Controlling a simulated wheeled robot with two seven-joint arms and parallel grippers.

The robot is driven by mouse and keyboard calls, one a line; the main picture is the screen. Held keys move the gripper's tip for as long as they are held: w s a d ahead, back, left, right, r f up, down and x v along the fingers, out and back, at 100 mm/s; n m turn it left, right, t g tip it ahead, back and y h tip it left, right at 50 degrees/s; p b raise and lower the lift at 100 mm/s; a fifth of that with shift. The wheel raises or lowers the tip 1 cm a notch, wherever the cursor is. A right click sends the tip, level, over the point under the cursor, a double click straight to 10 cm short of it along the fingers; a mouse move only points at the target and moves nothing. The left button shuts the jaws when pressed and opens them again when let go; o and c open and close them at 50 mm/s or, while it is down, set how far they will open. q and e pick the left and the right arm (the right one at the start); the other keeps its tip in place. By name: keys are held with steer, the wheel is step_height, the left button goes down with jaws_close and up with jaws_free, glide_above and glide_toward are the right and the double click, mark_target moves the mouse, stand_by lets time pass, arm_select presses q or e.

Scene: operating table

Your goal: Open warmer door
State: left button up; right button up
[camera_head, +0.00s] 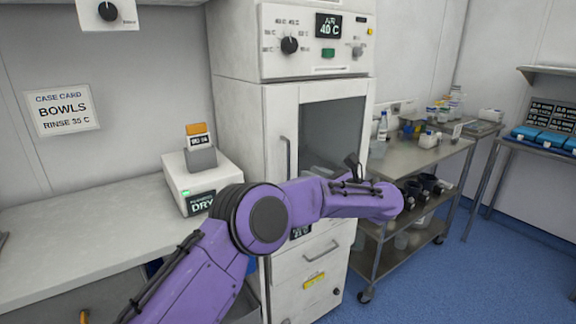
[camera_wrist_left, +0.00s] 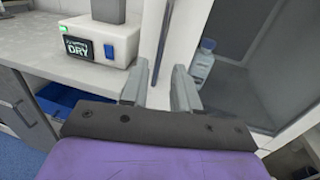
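The warmer (camera_head: 262,130) is a tall white cabinet with a dark glass door (camera_head: 330,130), which looks closed. Its slim vertical handle (camera_head: 287,155) is on the door's left side. In the head view my purple left arm crosses in front of the lower door, and its gripper fingers are hidden there. In the left wrist view my left gripper (camera_wrist_left: 160,86) has its two grey fingers spread apart. The dark handle bar (camera_wrist_left: 162,45) shows in the gap between them, beyond the tips. I cannot tell whether they touch it. My right gripper is not seen.
A white counter (camera_head: 90,215) with a white DRY box (camera_head: 200,180) is left of the warmer. A steel cart (camera_head: 425,155) with bottles stands to the right. A bottle (camera_wrist_left: 204,62) shows by the glass. Blue floor (camera_head: 480,265) is open at the lower right.

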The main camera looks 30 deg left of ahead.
mark_target(288, 165)
arm_select(q)
steer(key=a+p, duration=0.1)
steer(key=a, duration=0.2)
steer(key=w+a, duration=0.1)
steer(key=a, duration=0.2)
steer(key=w+a+p, duration=0.1)
steer(key=a, duration=0.2)
steer(key=shift+a+p, duration=0.25)
steer(key=shift+p, duration=0.1)
steer(key=shift+w+a+f, duration=0.1)
steer(key=shift+a, duration=0.15)
jaws_close()
